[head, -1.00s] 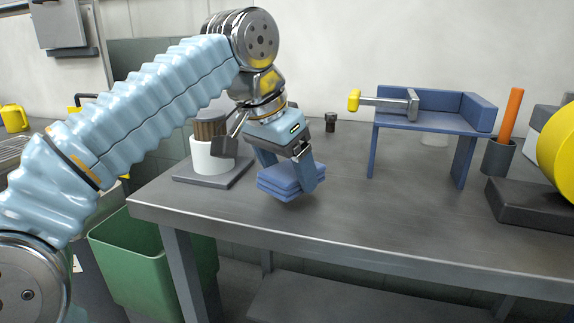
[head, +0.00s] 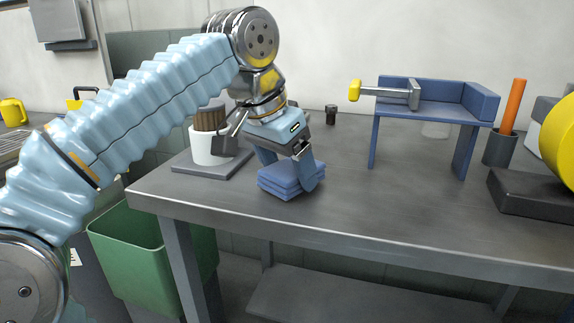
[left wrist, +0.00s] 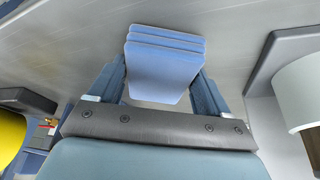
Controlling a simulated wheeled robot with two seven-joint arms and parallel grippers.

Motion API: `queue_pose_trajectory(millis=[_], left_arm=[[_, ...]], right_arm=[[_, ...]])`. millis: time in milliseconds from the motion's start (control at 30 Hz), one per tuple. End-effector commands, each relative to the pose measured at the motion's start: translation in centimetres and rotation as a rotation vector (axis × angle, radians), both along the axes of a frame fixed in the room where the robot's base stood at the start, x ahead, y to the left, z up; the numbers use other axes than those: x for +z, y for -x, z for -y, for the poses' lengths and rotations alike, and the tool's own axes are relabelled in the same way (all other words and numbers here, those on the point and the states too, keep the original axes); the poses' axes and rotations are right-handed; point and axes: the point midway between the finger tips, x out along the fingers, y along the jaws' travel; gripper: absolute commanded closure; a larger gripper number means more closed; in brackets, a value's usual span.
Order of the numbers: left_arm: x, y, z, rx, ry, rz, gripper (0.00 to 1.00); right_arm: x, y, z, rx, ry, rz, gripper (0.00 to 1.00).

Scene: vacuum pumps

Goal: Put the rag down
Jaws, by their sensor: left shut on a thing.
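The rag (head: 290,180) is a blue, folded, layered pad at the left part of the metal workbench (head: 350,215). My left gripper (head: 288,172) points down with its fingers on both sides of the rag and is shut on it. The rag is at or very close to the bench top; I cannot tell if it touches. In the left wrist view the rag (left wrist: 165,60) sits between the two fingers, with the bench top behind it. My right gripper is not in view.
A white pot with a brush (head: 208,145) stands on a dark plate just left of the gripper. A blue stand (head: 430,115) with a yellow-ended tool is to the right. A green bin (head: 150,255) is below the bench's left end.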

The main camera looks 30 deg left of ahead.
Motion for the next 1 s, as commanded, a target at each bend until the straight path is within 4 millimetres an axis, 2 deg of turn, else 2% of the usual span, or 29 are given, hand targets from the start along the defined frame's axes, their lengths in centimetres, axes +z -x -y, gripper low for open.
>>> queue_pose_trajectory(millis=[333, 367, 500, 767, 867, 1000], left_arm=[[-0.6, 0.0, 0.0, 0.0, 0.0, 0.0, 0.46], [-0.6, 0.0, 0.0, 0.0, 0.0, 0.001, 0.2], [-0.5, 0.0, 0.0, 0.0, 0.0, 0.0, 0.0], [-0.5, 0.0, 0.0, 0.0, 0.0, 0.0, 0.0], [0.7, 0.3, -0.1, 0.0, 0.0, 0.002, 0.0], [3.6, 1.3, -0.4, 0.0, 0.001, 0.004, 0.0]], right_arm=[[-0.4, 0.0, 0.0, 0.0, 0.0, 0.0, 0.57], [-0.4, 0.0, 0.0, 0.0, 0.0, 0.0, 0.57], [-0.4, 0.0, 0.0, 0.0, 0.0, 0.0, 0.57], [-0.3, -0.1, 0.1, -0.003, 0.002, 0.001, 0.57], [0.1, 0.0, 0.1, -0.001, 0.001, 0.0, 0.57], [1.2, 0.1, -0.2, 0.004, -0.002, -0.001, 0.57]])
